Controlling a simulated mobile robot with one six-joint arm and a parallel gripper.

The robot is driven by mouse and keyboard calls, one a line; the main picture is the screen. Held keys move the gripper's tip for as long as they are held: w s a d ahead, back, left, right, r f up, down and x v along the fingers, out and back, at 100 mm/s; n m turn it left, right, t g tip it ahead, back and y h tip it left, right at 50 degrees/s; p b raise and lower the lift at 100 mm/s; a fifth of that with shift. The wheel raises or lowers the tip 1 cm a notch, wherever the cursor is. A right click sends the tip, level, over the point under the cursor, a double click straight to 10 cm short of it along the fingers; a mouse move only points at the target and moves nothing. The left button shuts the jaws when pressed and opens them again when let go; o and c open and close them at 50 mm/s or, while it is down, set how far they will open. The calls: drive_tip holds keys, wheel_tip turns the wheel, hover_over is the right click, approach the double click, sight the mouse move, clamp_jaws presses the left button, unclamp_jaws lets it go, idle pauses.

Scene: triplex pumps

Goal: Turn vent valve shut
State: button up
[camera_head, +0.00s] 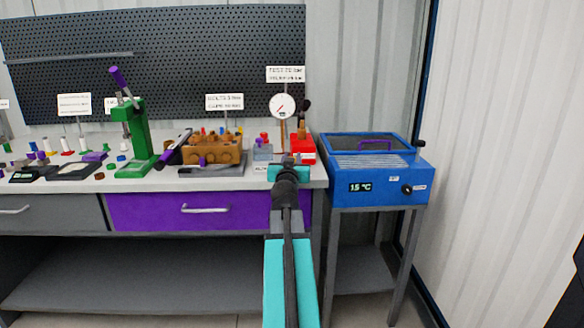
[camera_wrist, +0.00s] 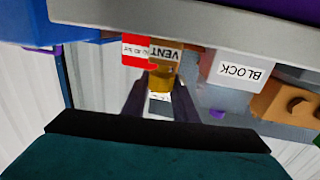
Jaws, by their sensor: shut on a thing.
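My gripper (camera_head: 287,174) reaches forward to the right end of the bench, just in front of the red unit (camera_head: 303,150). The wrist view appears upside down. In it my gripper (camera_wrist: 158,98) has its two dark fingers on either side of a brass-yellow piece, the vent valve (camera_wrist: 161,77), and is shut on it. The VENT label (camera_wrist: 165,54) is right beside the valve, with a red label piece next to it. How far the valve is turned cannot be told. In the head view my gripper and arm hide the valve.
A round gauge (camera_head: 282,105) stands behind my gripper. A brown pump block (camera_head: 212,151) is to its left, and a BLOCK label (camera_wrist: 238,70) shows in the wrist view. A blue bath (camera_head: 375,180) reading about 15 °C stands at the right. A purple drawer (camera_head: 185,210) is below the bench.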

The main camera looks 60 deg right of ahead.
drive_tip(key=shift+f+m+g+b, duration=0.35)
drive_tip(key=shift+f+b, duration=0.3)
drive_tip(key=shift+b, duration=1.75)
drive_tip(key=m+g+b, duration=0.1)
drive_tip(key=b, duration=0.4)
drive_tip(key=shift+a+g+h+b, duration=0.15)
drive_tip(key=shift+g+h+b, duration=0.1)
drive_tip(key=shift+h+b, duration=0.15)
drive_tip(key=shift+r+m+g+h+b, duration=0.25)
drive_tip(key=shift+m+g+b, duration=0.6)
drive_tip(key=shift+b, duration=1.85)
drive_tip(key=shift+m+g+h+b, duration=0.35)
drive_tip(key=shift+m+g+b, duration=0.25)
drive_tip(key=shift+g+b, duration=0.85)
drive_tip(key=shift+m+g+b, duration=0.8)
drive_tip(key=shift+g+b, duration=0.25)
drive_tip(key=shift+g, duration=0.15)
drive_tip(key=shift+s+r+m+g+b, duration=0.1)
drive_tip(key=shift+r+m+g+b, duration=0.2)
drive_tip(key=shift+m+g, duration=0.6)
drive_tip(key=o, duration=1)
drive_tip(key=shift+o, duration=0.2)
drive_tip(key=shift+a, duration=0.15)
